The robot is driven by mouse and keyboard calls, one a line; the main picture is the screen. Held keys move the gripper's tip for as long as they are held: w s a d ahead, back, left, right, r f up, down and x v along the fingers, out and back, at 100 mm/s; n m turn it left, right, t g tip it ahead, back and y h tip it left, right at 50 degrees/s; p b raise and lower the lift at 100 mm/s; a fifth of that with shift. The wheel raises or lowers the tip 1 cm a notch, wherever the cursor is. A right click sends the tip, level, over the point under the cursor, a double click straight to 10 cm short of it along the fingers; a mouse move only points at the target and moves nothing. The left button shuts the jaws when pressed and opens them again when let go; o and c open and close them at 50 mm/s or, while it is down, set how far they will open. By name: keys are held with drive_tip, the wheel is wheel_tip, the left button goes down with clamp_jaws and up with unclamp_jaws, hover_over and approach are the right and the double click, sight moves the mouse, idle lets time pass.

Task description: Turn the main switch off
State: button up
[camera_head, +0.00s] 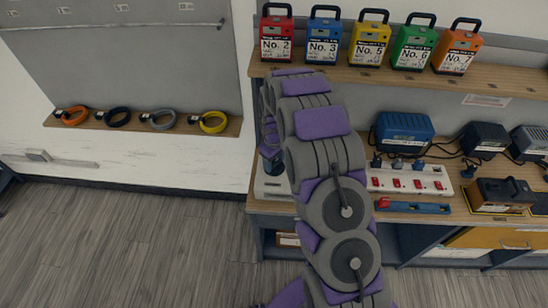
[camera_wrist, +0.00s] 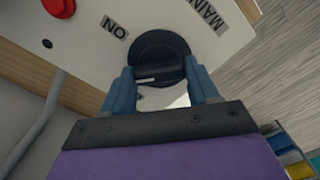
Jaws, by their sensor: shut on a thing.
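The main switch (camera_wrist: 158,45) is a round black rotary knob with a raised grip bar, on a pale panel (camera_wrist: 90,62) in the wrist view. An "ON" label is to its left and a partly cut-off "MAIN" label is to its upper right. My gripper (camera_wrist: 161,76) has its two blue fingers on either side of the knob's bar and is shut on it. The bar lies roughly crosswise in the wrist view. I cannot tell which mark it points to. In the head view my arm hides the switch.
A red button (camera_wrist: 60,6) sits on the same panel. In the head view, a white power strip (camera_head: 410,180), a blue charger (camera_head: 403,131) and a blue-red tool (camera_head: 412,206) lie on the bench right of my arm. Numbered battery packs (camera_head: 370,45) line the shelf above. Left floor is clear.

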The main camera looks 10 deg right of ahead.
sight(274, 162)
drive_tip(key=n+p, duration=0.1)
drive_tip(key=n, duration=0.2)
drive_tip(key=shift+r+n, duration=0.1)
drive_tip(key=shift+n, duration=0.2)
drive_tip(key=shift+n+p, duration=0.4)
drive_tip(key=shift+n, duration=1.6)
drive_tip(key=o, duration=1.1)
drive_tip(key=shift+c, duration=0.2)
wheel_tip(274, 162, up, 17)
drive_tip(key=p, duration=0.1)
drive_tip(key=shift+w+r, duration=0.1)
